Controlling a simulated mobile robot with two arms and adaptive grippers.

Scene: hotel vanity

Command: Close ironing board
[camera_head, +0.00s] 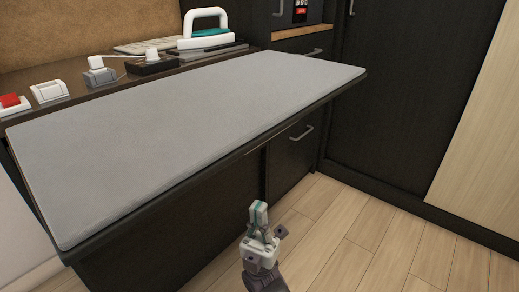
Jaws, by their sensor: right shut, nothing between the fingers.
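The ironing board (190,125) is a long flat grey-topped panel with a dark underside. It lies level, sticking out in front of the dark vanity counter, from the left edge of the head view to the right of centre. My right gripper (259,207) is at the lower middle, pointing up in the picture. It is shut and empty, in front of the board's front edge and apart from it. My left gripper does not show.
A white and teal iron (205,29) stands on the counter behind the board, with several small items to its left. Dark cabinets (390,90) stand at the right. A pale panel (480,120) is at the far right. The wooden floor (370,240) in front is clear.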

